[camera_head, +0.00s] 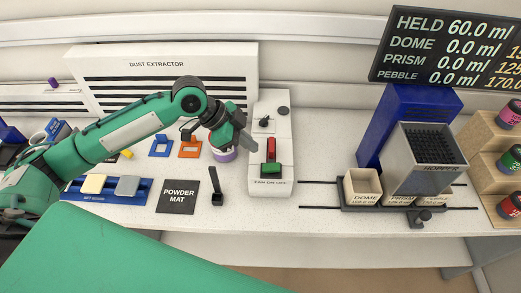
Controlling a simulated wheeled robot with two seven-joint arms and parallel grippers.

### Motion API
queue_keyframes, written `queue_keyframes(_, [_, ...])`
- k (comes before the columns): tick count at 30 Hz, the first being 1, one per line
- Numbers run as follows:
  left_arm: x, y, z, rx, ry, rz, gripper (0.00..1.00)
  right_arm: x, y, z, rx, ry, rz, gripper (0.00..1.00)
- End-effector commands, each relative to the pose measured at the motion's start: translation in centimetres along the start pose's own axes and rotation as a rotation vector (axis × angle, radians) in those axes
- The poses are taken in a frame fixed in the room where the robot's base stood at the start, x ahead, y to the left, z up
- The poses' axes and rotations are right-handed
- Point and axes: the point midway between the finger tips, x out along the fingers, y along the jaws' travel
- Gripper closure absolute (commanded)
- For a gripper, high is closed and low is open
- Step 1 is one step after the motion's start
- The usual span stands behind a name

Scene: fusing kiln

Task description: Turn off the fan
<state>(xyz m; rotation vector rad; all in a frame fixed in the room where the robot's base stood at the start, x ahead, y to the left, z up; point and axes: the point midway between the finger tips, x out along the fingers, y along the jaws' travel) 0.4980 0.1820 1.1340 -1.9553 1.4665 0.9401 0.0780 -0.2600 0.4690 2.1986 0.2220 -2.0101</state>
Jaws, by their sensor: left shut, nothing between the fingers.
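The fan control box (284,122) is a white upright panel right of the dust extractor, labelled "FAN ON/OFF" near its bottom. It carries a red part (271,149) above a green part (271,170), in a dark frame. Whether the switch is set on or off I cannot tell. My left gripper (250,148) is shut and empty, just left of the red part; whether it touches the box I cannot tell. My right gripper is not in view.
The dust extractor (230,62) stands behind. The hopper (429,170) and small bins (361,188) stand at right. Counter between box and bins is clear.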

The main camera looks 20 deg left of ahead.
Motion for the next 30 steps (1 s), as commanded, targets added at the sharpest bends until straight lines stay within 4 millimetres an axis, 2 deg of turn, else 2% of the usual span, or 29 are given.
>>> queue_keyframes(1, [-0.7, -0.1, 0.6, 0.001, -0.003, -0.004, 1.00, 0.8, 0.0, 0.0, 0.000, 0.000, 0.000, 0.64])
queue_keyframes(6, [-3.3, 0.0, 1.4, 0.002, -0.002, -0.003, 1.00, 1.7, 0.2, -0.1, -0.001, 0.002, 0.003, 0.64])
queue_keyframes(12, [-5.1, 0.0, 1.8, 0.001, -0.001, -0.001, 1.00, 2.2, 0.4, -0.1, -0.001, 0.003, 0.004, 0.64])
queue_keyframes(30, [-5.5, 0.0, 1.8, 0.001, 0.000, 0.000, 1.00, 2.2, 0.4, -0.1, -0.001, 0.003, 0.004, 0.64])
